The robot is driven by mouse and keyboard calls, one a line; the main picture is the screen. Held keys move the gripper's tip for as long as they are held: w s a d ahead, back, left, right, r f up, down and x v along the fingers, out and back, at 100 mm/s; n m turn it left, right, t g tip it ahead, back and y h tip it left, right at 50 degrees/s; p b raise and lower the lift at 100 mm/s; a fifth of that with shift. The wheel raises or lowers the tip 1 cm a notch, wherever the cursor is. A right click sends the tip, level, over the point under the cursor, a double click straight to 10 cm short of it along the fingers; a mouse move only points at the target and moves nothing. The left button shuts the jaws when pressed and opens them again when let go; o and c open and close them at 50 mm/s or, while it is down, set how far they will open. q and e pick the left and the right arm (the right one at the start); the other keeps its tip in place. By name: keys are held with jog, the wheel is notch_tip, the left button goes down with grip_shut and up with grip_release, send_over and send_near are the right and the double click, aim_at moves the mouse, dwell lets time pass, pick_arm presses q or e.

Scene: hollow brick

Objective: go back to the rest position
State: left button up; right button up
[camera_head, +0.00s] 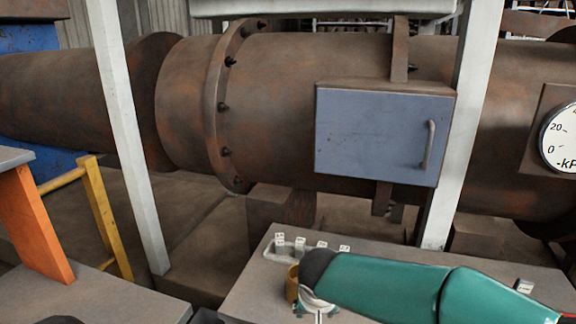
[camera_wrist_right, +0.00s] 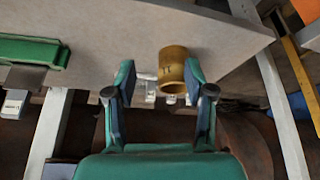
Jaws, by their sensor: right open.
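My right arm, green with a dark joint, reaches in from the right in the head view over the grey table. Its gripper (camera_wrist_right: 159,68) is open in the right wrist view, with a finger on each side. A hollow brass-coloured cylinder (camera_wrist_right: 172,64) shows between the fingertips, nearer the right-hand finger. I cannot tell whether it touches that finger. In the head view the cylinder (camera_head: 292,284) is partly hidden behind my right arm's end. My left gripper is not clearly visible.
A small light tray (camera_head: 290,256) with several labelled pieces lies on the table (camera_head: 258,283) behind the cylinder. A large rusty pipe (camera_head: 270,110) with a blue-grey box (camera_head: 372,130) and a gauge (camera_head: 562,138) runs behind. White posts (camera_head: 127,140) stand before the pipe.

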jog(key=s+d+f+m+g, duration=0.1)
jog(key=s+d+f+g, duration=0.3)
jog(key=f, duration=0.6)
jog(key=s+d+f+m+g, duration=0.1)
jog(key=s+d+f+g, duration=0.1)
jog(key=s+d+f, duration=0.6)
jog(key=s+a+f+t+y, duration=0.1)
jog(key=s+a+f+y, duration=0.3)
jog(key=s+f, duration=0.8)
jog(key=shift+s+a+f+t, duration=0.3)
jog(key=shift+s+a+f, duration=0.05)
jog(key=shift+a+f, duration=0.55)
